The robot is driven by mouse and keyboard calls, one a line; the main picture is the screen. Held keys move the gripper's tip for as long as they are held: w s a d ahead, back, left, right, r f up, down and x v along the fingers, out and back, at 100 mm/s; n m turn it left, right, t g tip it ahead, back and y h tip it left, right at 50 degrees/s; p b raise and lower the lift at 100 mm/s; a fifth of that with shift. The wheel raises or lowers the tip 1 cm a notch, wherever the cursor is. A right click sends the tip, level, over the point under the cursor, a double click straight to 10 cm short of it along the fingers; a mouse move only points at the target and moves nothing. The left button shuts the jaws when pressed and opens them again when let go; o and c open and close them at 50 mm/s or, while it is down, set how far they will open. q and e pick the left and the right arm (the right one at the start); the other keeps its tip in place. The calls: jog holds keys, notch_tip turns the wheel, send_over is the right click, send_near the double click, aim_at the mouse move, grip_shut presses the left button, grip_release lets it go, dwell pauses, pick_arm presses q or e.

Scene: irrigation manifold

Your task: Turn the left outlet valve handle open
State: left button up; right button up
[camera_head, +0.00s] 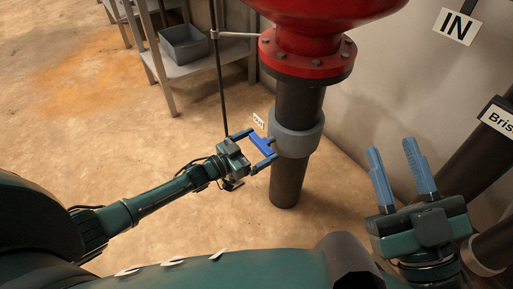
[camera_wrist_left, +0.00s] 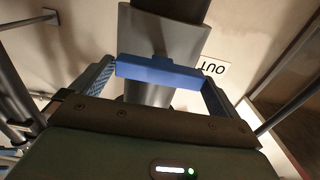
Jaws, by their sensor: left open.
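The valve handle (camera_head: 262,146) is a blue bar on the left side of a grey collar (camera_head: 297,134) around a dark vertical pipe. My left gripper (camera_head: 260,150) is open, with one finger near each end of the blue bar. In the left wrist view the blue handle (camera_wrist_left: 160,71) spans crosswise between the two fingertips of the left gripper (camera_wrist_left: 158,72). I cannot tell whether the fingers touch it. My right gripper (camera_head: 398,165) is open and empty, fingers pointing up, at the right.
A red flanged body (camera_head: 307,55) sits above the collar. An OUT label (camera_wrist_left: 213,67) is beside the handle. A metal shelf (camera_head: 200,65) with a grey bin (camera_head: 184,43) stands back left. An IN sign (camera_head: 457,26) is on the wall. Floor at left is clear.

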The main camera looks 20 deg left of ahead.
pick_arm(q)
jog(key=shift+c, duration=0.2)
jog(key=c, duration=0.7)
jog(key=shift+o, duration=0.2)
